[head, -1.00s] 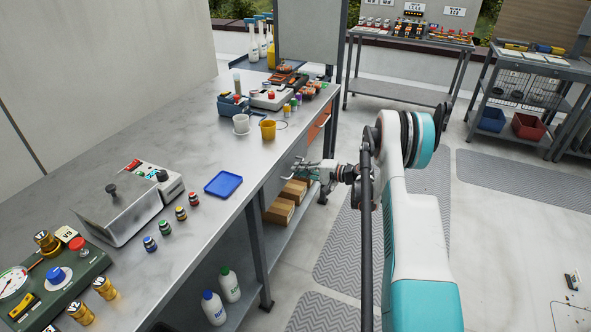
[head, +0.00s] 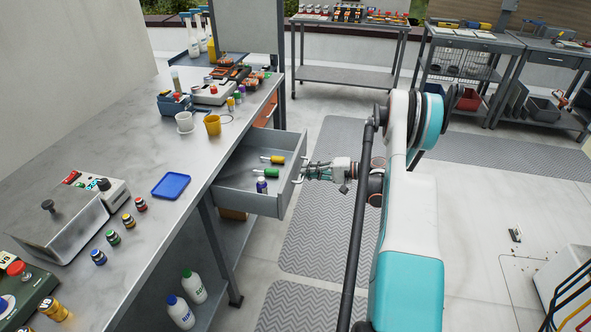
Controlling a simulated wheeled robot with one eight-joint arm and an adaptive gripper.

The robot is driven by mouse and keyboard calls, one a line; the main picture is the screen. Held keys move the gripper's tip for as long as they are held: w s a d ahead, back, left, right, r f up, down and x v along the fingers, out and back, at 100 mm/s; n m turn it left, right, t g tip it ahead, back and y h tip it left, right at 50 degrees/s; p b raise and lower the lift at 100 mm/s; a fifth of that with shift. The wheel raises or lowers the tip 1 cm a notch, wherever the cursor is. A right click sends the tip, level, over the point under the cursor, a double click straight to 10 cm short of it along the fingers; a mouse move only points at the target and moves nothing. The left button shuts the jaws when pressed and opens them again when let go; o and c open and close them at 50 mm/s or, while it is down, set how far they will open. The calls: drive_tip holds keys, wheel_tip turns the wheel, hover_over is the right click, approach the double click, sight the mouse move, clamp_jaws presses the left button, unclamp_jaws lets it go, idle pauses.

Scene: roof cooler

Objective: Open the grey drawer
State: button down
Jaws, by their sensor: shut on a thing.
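The grey drawer (head: 256,204) is pulled well out from under the metal workbench (head: 130,172). My gripper (head: 308,173) is at the outer side of the drawer's front panel, shut on the drawer handle (head: 302,172). The exact finger contact is small in the picture.
Two white bottles (head: 186,297) stand on the lower shelf. An orange drawer (head: 266,114) lies beyond the grey one. The floor mat (head: 309,240) beside the drawer is clear.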

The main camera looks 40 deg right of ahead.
drive_tip(key=shift+v, duration=0.8)
drive_tip(key=shift+f, duration=0.2)
drive_tip(key=c, duration=1.7)
unclamp_jaws()
drive_tip(key=shift+s+d, duration=0.1)
drive_tip(key=v, duration=1.1)
drive_tip(key=shift+s+d, duration=0.2)
drive_tip(key=shift+s, duration=0.1)
